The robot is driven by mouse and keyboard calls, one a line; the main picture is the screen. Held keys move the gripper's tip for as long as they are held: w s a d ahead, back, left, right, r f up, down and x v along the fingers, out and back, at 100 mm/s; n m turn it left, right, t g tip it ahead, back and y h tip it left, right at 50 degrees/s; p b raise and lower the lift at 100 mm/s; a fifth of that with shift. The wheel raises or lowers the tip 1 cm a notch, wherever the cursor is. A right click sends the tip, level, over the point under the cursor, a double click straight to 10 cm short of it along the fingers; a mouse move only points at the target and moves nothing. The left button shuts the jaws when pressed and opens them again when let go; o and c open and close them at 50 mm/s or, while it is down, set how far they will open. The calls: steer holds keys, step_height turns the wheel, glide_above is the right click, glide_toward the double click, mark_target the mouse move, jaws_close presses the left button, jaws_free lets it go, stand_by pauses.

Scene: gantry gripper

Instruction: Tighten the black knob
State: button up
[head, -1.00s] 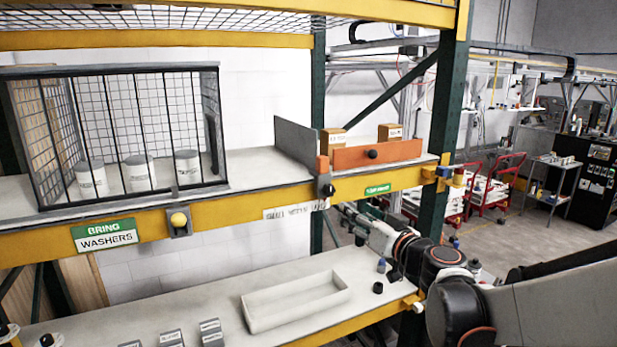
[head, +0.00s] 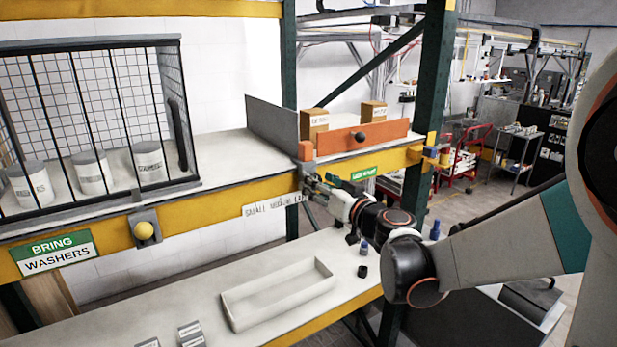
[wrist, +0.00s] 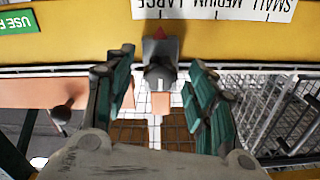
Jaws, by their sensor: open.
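A grey slider bracket (wrist: 160,78) with a red pointer sits on the yellow beam between my fingers in the wrist view. The dark knob seen on its front earlier is hidden behind my gripper in the head view; the wrist view does not show it clearly apart from the bracket. My gripper (head: 308,186) is at the beam, in front of the bracket below the grey divider (head: 285,128). In the wrist view my gripper (wrist: 158,90) is open, a finger on each side of the bracket, apart from it. Another black knob (head: 360,136) is on the orange panel (head: 385,144).
A label strip (head: 268,207) reading small, medium, large is on the beam. A wire cage (head: 182,100) with white canisters (head: 90,172) stands at left on the shelf. A yellow knob (head: 144,230) is on the beam. Below are an empty tray (head: 280,295) and small dark cylinders.

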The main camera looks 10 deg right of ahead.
steer(key=shift+w, duration=0.2)
steer(key=shift+r, duration=0.1)
steer(key=c, duration=1.1)
steer(key=shift+o, duration=0.2)
